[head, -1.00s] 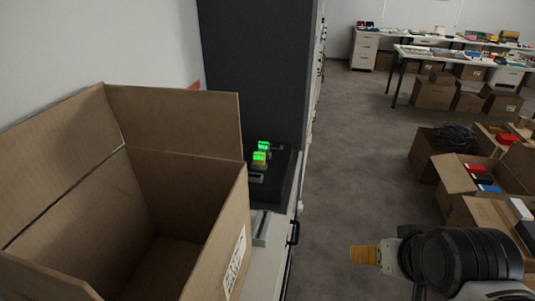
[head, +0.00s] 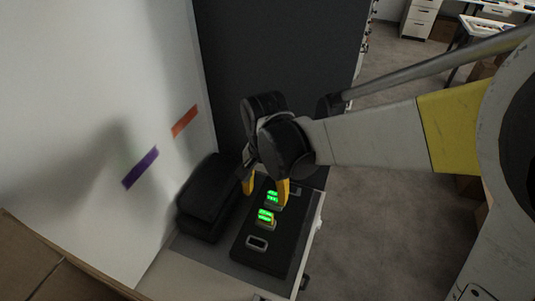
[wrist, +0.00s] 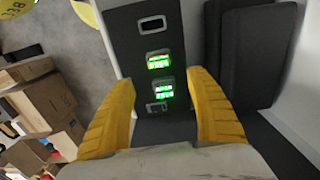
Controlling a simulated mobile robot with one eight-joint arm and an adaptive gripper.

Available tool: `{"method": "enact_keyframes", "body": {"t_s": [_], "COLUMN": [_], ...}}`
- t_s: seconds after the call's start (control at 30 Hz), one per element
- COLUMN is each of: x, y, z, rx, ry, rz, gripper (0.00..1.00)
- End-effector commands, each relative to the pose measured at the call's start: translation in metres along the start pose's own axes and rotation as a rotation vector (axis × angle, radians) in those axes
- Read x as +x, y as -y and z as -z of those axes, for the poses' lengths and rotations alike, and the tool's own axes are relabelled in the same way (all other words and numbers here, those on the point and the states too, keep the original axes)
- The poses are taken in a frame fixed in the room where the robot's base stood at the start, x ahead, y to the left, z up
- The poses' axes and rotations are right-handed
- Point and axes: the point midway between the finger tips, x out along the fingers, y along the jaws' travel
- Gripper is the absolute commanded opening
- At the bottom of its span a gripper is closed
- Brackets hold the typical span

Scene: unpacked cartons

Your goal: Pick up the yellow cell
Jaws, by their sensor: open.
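Two cells with lit green tops stand in a black charging block (head: 283,258) on the counter. The nearer cell (head: 266,218) looks yellowish at its edges, though the green glow makes its colour hard to judge; it also shows in the wrist view (wrist: 159,62). The farther cell (head: 273,198) sits beside it and also shows in the wrist view (wrist: 163,93). My gripper (head: 265,188) is open and empty, pointing down over the block's far part. In the wrist view its yellow fingers (wrist: 160,82) frame the farther cell from either side, apart from it.
Empty slots show at the block's near end (head: 257,242) and far end. A black case (head: 208,197) stands left of the block by the white wall. A dark cabinet (head: 270,60) rises behind. An open carton (head: 35,265) is at lower left.

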Motion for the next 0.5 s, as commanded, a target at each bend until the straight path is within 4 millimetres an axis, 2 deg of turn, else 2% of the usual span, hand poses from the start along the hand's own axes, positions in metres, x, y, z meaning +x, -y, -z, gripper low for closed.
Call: {"method": "enact_keyframes", "body": {"t_s": [0.2,0.5], "x": [0.039,0.069], "y": [0.001,0.000], "z": [0.000,-0.002], "rx": [0.002,0.001], "ry": [0.002,0.001], "rz": [-0.002,-0.001], "gripper": [0.65,0.65]}}
